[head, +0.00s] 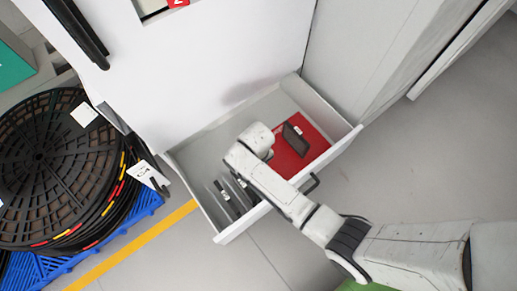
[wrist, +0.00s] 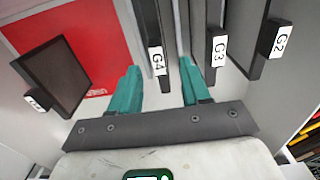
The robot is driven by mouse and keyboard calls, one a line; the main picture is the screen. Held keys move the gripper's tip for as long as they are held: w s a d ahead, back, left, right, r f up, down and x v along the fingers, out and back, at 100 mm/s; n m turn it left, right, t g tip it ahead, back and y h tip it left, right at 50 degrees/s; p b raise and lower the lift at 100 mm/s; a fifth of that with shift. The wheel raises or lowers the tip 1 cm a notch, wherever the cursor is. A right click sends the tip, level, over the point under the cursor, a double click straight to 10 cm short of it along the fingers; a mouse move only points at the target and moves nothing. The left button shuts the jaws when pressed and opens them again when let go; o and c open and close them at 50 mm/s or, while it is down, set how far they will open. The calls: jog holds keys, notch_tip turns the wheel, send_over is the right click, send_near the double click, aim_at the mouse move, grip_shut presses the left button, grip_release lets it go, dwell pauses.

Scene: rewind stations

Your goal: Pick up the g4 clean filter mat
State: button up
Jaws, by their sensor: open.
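The G4 clean filter mat (wrist: 153,28) is a thin dark panel on edge with a white G4 label, in the wrist view. My gripper (wrist: 161,76) is open, its teal fingers on either side of the mat's labelled end. I cannot tell whether either finger touches it. The G3 mat (wrist: 212,30) stands just right of the right finger, and the G2 mat (wrist: 262,35) further right. In the head view my wrist hides my fingers, and which of the upright mats there is G4 is unclear.
The mats stand in an open grey drawer (head: 220,128). Its red section (head: 314,146) holds a tilted dark filter mat (head: 296,140) with a white label, also in the wrist view (wrist: 55,75). Black reels (head: 60,165) on a blue pallet (head: 135,212) stand left of the drawer.

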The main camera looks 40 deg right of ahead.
jog(key=f+b, duration=0.1)
jog(key=f, duration=0.1)
jog(key=f+b, duration=0.2)
jog(key=f, duration=0.1)
jog(key=f+b, duration=0.1)
jog(key=f, duration=0.2)
jog(key=shift+s+f, duration=0.15)
jog(key=shift+s, duration=0.15)
jog(key=shift+d, duration=0.1)
grip_shut()
